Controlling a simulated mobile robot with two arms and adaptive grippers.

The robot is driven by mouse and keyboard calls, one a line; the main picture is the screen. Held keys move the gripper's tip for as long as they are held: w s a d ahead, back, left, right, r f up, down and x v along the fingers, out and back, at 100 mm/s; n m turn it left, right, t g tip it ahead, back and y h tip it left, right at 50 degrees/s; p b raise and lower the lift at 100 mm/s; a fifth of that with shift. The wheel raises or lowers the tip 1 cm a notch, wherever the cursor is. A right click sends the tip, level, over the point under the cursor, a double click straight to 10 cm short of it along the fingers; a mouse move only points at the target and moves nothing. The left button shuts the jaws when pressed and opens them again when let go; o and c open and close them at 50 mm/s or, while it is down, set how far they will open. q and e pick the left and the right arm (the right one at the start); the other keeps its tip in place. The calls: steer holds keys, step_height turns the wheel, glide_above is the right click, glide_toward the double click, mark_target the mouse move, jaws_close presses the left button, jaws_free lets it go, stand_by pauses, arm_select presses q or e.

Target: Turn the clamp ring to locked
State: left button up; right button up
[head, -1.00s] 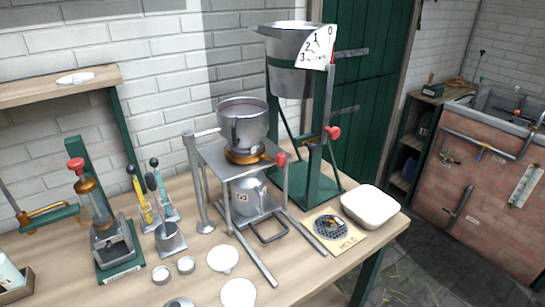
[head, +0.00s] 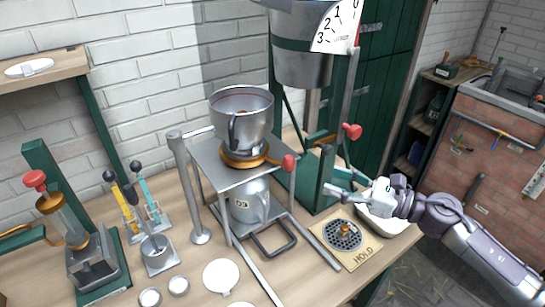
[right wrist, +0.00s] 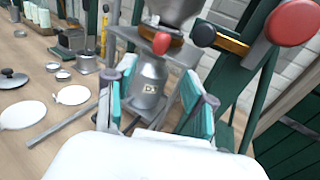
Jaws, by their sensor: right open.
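The orange clamp ring (head: 243,157) sits under the metal bowl (head: 240,112) on a small metal stand. Its handle ends in a red knob (head: 289,163) pointing right. My left gripper is not in view.
A green stand with a large bucket (head: 303,60) and a red-knobbed lever (head: 352,131) rises close to my right gripper. A HOLD board with a drain (head: 341,236) lies below it, beside a white tub (head: 385,222). White discs (head: 221,276) lie at the front.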

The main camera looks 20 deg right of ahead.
mark_target(288, 164)
steer(key=p+x, duration=0.2)
steer(key=x, duration=0.3)
steer(key=p+x, duration=0.3)
steer(key=x, duration=0.3)
steer(key=shift+w+a+r, duration=0.15)
steer(key=shift+w+r, duration=0.05)
steer(key=shift+w+a+f, duration=0.1)
steer(key=shift+w+a, duration=0.15)
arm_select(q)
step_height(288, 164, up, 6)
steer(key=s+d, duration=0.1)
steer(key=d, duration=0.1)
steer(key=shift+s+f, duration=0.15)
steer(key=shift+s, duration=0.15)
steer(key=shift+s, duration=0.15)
arm_select(e)
steer(key=shift+c, duration=0.5)
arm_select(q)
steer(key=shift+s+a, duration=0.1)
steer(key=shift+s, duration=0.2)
arm_select(e)
jaws_close()
